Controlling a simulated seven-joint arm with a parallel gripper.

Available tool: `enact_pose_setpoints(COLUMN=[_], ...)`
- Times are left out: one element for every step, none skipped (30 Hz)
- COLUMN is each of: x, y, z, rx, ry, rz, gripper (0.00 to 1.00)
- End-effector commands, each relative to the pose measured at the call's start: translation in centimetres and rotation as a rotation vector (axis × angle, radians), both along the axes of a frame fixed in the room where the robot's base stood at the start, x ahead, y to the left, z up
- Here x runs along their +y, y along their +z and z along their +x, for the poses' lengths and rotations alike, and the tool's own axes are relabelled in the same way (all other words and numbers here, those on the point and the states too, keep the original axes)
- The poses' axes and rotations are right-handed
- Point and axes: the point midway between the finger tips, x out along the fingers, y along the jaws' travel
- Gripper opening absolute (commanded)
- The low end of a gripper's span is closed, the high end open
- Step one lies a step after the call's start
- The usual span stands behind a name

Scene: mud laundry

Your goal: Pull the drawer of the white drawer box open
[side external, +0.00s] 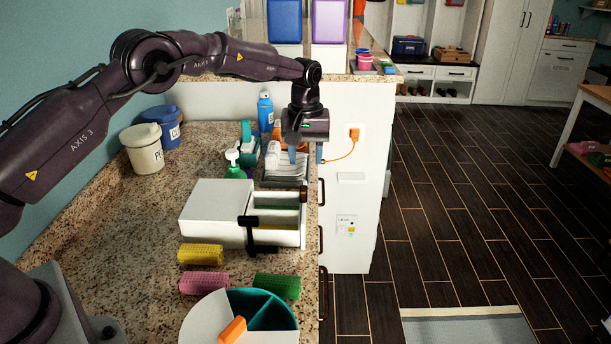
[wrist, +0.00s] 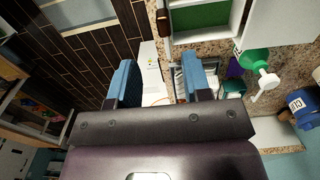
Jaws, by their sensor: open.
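The white drawer box (side external: 213,212) sits on the granite counter in the side view. Its drawer (side external: 302,232) stands out to the right, toward the counter edge, and its green-floored inside shows. My gripper (side external: 305,156) is open and empty, above and behind the drawer, apart from the handle. Its two blue fingers (wrist: 164,82) are spread in the wrist view.
Behind the drawer are a green pump bottle (side external: 234,168), a blue spray bottle (side external: 265,112) and a rack (side external: 287,170). Yellow (side external: 200,254), pink (side external: 204,284) and green (side external: 278,286) brushes and a round divided tray (side external: 205,318) lie in front. Open floor (side external: 450,210) is to the right.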

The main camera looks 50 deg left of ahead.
Motion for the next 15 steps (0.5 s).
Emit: enact_pose_setpoints(x=[0.0, 0.0, 0.0, 0.0, 0.0, 0.0, 0.0, -0.1, -0.1, -0.1, -0.1, -0.1, -0.1, -0.1, -0.1], y=[1.0, 1.5, 2.1, 2.4, 2.7, 3.1, 3.3, 3.5, 3.6, 3.7, 3.8, 3.8, 3.8, 3.8, 3.8], z=[0.1, 0.0, 0.1, 0.0, 0.0, 0.1, 0.1, 0.0, 0.0, 0.0, 0.0, 0.0, 0.0, 0.0, 0.0], rx=[-0.005, -0.004, -0.004, -0.003, -0.002, -0.003, -0.003, -0.003, -0.002, -0.002, -0.001, -0.001, -0.001, -0.001, -0.001], ry=[0.000, 0.000, 0.000, 0.000, 0.000, 0.000, 0.000, 0.000, 0.000, 0.000, 0.000, 0.000, 0.000, 0.000, 0.000], rz=[0.001, 0.000, 0.000, 0.000, -0.001, 0.000, 0.000, 0.000, -0.001, -0.001, -0.001, -0.001, -0.001, -0.001, -0.001], gripper=[0.45, 0.45, 0.45, 0.45, 0.45, 0.45, 0.45, 0.45, 0.45, 0.45, 0.45, 0.45, 0.45, 0.45, 0.45])
